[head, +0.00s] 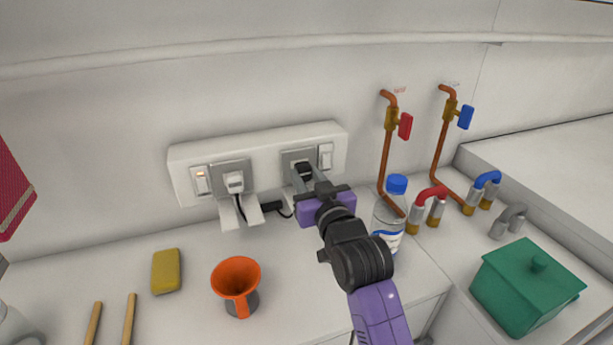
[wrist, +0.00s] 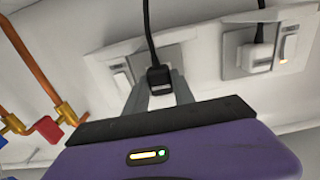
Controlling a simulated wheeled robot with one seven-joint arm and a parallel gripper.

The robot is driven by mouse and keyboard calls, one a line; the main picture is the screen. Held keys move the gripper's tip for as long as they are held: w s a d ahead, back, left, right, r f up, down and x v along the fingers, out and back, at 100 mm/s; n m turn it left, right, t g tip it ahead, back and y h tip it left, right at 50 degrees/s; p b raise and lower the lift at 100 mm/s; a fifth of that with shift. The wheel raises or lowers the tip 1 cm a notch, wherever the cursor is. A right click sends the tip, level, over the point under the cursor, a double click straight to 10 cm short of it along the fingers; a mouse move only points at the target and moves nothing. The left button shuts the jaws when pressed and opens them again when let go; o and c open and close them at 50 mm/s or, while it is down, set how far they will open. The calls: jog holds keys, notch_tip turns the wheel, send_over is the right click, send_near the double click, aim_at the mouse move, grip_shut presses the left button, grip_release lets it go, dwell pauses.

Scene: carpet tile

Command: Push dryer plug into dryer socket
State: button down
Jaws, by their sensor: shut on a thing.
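My gripper (head: 304,182) is shut on a black plug (head: 304,168) in front of the right-hand socket (head: 290,158) of the white wall panel. In the wrist view, the black plug (wrist: 159,77) sits between my two grey fingers (wrist: 160,98), with its black cable running up the picture. The plug is up against or very near the grey socket plate (wrist: 181,58). The fingers and plug hide the socket holes, so I cannot tell how deep the plug sits. No dryer is in view.
Another plug (head: 234,182) fills the left socket, beside a lit switch (head: 201,181). A bottle (head: 388,222) and copper pipes (head: 387,150) stand close right of my gripper.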

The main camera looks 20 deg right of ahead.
jog(key=shift+w, duration=0.6)
dwell(0.3)
jog(key=c, duration=1)
grip_release()
jog(key=shift+o, duration=0.2)
jog(key=s+b, duration=0.1)
jog(key=s, duration=0.6)
jog(key=shift+s+b, duration=0.3)
jog(key=shift+s, duration=0.1)
